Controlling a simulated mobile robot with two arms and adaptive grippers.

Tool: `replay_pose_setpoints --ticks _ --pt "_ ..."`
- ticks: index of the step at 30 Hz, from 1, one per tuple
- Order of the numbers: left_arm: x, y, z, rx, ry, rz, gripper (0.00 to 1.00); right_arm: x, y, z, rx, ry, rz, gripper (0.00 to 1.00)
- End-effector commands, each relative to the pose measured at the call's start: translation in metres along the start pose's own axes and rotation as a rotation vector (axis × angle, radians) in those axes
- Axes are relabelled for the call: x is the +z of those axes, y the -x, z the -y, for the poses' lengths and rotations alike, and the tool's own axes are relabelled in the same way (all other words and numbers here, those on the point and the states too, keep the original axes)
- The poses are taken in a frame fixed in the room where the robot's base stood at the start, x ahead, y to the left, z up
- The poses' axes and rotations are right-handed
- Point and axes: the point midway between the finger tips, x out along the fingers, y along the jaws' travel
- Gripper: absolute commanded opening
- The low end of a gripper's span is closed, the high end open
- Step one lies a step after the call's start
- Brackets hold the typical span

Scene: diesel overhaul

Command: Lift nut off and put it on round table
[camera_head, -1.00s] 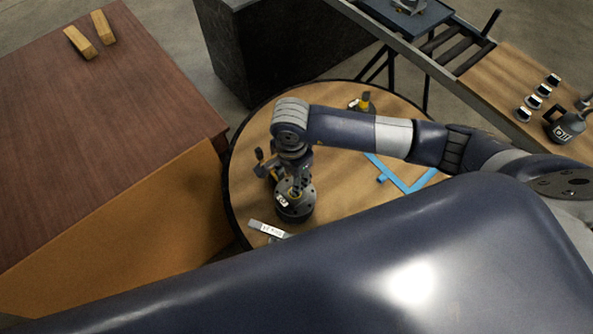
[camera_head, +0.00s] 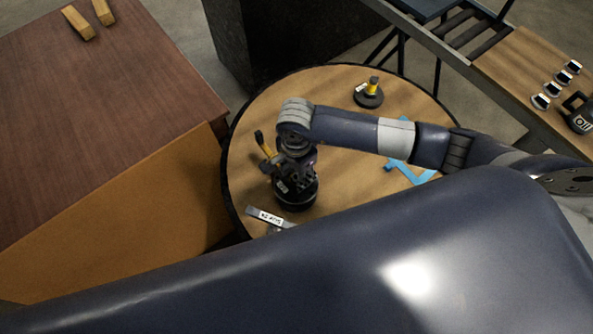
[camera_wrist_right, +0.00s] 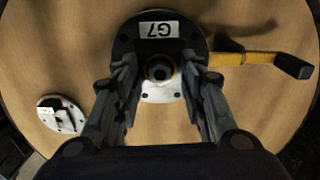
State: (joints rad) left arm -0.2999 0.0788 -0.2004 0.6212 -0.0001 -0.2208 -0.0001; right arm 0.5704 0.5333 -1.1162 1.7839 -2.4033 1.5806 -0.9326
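A round black fixture (camera_head: 297,194) with a label stands on the round table (camera_head: 330,88). In the head view the right gripper (camera_head: 292,176) hides the nut. I cannot tell whether the fingers touch it. My left gripper is in neither view.
A yellow lever with a black end (camera_wrist_right: 262,60) lies beside the fixture. A brown cabinet (camera_head: 110,110) stands close at left.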

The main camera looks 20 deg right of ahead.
Motion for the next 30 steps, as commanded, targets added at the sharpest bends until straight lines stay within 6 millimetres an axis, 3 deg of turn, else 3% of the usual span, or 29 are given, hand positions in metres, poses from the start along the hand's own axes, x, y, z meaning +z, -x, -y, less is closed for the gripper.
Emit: replay_pose_setpoints --ticks 1,5,6,30 --pt "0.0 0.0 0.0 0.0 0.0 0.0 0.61 0.0 0.0 0.0 0.0 0.0 0.0 0.32" --pt "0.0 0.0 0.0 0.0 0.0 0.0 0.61 0.0 0.0 0.0 0.0 0.0 0.0 0.02" --pt "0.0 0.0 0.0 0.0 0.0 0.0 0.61 0.0 0.0 0.0 0.0 0.0 0.0 0.0" --pt "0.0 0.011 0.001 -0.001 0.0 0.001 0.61 0.0 0.021 0.0 -0.001 0.0 0.0 0.0"
